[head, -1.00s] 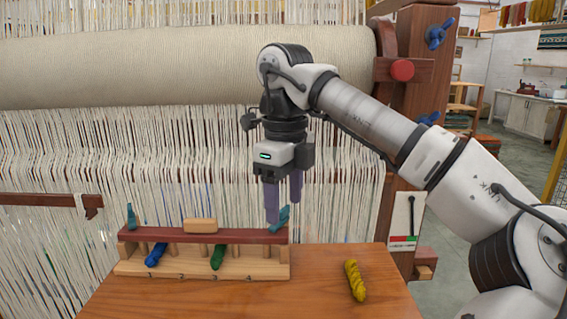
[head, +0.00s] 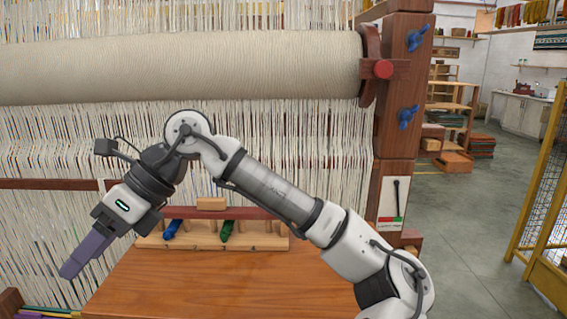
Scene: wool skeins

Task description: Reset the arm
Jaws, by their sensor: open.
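My gripper (head: 80,264), with purple fingers, hangs in the air at the left, tilted down and to the left. It is open and nothing shows between its fingers. My arm reaches from the lower right across the front of the table. The wooden rack (head: 190,242) with a dark red top rail stands at the back of the table, to the right of the gripper. A blue skein (head: 172,229) and a green skein (head: 227,231) lie in it. A wooden block (head: 211,204) sits on the rail. The rack's ends are partly hidden behind my arm. No yellow skein shows.
The wooden table (head: 190,290) is bare in its visible middle. The loom's warp threads and cloth roll (head: 180,68) rise behind it. A loom post (head: 400,120) stands at the right. Coloured strips (head: 48,312) lie at the lower left. A yellow fence (head: 540,190) stands far right.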

